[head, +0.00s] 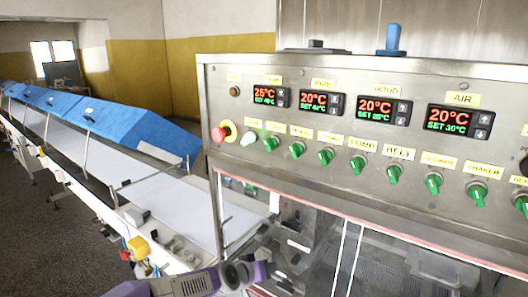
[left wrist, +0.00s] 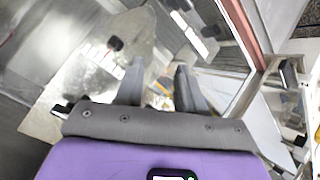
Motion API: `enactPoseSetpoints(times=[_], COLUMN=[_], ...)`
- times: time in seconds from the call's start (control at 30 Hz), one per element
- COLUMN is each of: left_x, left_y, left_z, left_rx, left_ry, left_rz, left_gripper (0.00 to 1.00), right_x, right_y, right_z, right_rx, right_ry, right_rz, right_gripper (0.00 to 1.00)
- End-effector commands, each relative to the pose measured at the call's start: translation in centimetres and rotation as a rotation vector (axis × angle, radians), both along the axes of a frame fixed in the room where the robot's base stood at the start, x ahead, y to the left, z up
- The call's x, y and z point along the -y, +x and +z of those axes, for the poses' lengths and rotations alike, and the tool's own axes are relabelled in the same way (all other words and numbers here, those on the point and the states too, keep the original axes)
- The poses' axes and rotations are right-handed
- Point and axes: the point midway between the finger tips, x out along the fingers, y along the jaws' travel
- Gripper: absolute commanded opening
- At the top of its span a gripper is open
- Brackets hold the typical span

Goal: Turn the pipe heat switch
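The control panel (head: 350,135) carries a row of green knob switches under yellow labels. Small labels at the left of the row are too blurred to read, so I cannot tell which knob is the pipe heat switch; candidates include the green knobs below the small labels, such as this green knob (head: 297,149). The PIPE display (head: 320,103) reads 20°C. My left arm shows low in the head view, below the panel; its fingers are not visible there. In the left wrist view my left gripper (left wrist: 160,67) has its fingers apart, with nothing between them. My right gripper is not in view.
A red emergency stop button (head: 219,133) sits at the panel's left end. Below the panel is a clear-walled enclosure (head: 400,262) with a red-edged frame. A long white conveyor (head: 160,200) with blue covers (head: 120,125) runs away to the left.

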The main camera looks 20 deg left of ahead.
Motion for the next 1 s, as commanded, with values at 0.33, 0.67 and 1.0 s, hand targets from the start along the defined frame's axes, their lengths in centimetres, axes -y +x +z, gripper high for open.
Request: enactPoseSetpoints(times=[0.33, 0.67, 1.0], left_x=[-1.8, -1.4, 0.2], left_y=[-5.7, -7.4, -2.7], left_z=[32.1, 37.8, 37.8], left_rx=[0.509, 0.606, 0.606], left_ry=[-0.098, -0.117, -0.117], left_rz=[-0.026, -0.045, -0.044], left_gripper=[0.38, 0.38, 0.38], right_x=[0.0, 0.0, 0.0], right_y=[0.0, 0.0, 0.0], right_z=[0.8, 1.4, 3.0], right_rx=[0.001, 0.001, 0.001], right_ry=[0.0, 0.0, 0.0], right_rz=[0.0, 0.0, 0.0], right_gripper=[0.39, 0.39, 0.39])
